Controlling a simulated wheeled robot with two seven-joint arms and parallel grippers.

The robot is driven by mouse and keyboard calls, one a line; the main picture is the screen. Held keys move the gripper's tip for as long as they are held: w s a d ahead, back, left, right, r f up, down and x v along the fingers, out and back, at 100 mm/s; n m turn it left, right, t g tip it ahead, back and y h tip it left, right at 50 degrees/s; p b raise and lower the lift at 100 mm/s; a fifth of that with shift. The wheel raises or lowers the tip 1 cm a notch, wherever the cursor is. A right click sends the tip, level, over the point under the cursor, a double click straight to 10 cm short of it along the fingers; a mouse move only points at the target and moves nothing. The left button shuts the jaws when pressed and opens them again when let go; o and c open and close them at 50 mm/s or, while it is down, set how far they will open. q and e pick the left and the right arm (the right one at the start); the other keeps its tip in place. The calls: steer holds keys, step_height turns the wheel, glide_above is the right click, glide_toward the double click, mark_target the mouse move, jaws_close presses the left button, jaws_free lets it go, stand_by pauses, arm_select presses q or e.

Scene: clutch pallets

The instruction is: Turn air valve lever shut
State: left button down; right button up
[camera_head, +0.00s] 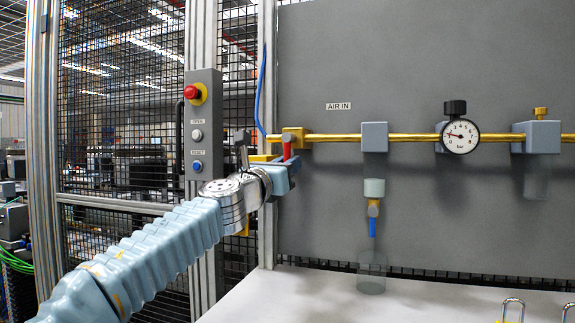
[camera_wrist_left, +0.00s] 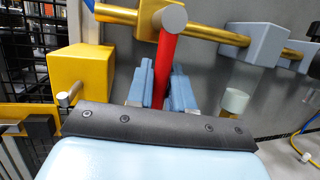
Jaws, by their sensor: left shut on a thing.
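The air valve (camera_head: 296,134) is a brass-yellow body at the left end of the yellow pipe, near the AIR IN label (camera_head: 339,106). Its red lever (camera_head: 287,150) hangs down from the valve, across the line of the pipe. In the left wrist view the red lever (camera_wrist_left: 166,62) runs down from a grey round pivot between the blue fingers. My left gripper (camera_head: 285,172) is shut on the lever's lower part, and its fingers also show in the left wrist view (camera_wrist_left: 164,90). The lever's lower end is hidden. My right gripper is not in view.
Along the yellow pipe (camera_head: 405,138) sit grey blocks and a pressure gauge (camera_head: 460,136). A button box (camera_head: 199,135) with a red stop button stands on the post left of the valve. A yellow block (camera_wrist_left: 80,75) is close to the left gripper. Padlocks (camera_head: 512,309) lie on the bench.

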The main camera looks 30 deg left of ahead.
arm_select(q)
steer(key=c, duration=1.1)
jaws_free()
steer(key=shift+a, duration=0.1)
steer(key=b+v, duration=0.1)
steer(key=v, duration=1.2)
steer(key=shift+s+b, duration=0.3)
steer(key=shift+s, duration=0.05)
steer(key=shift+f, duration=0.1)
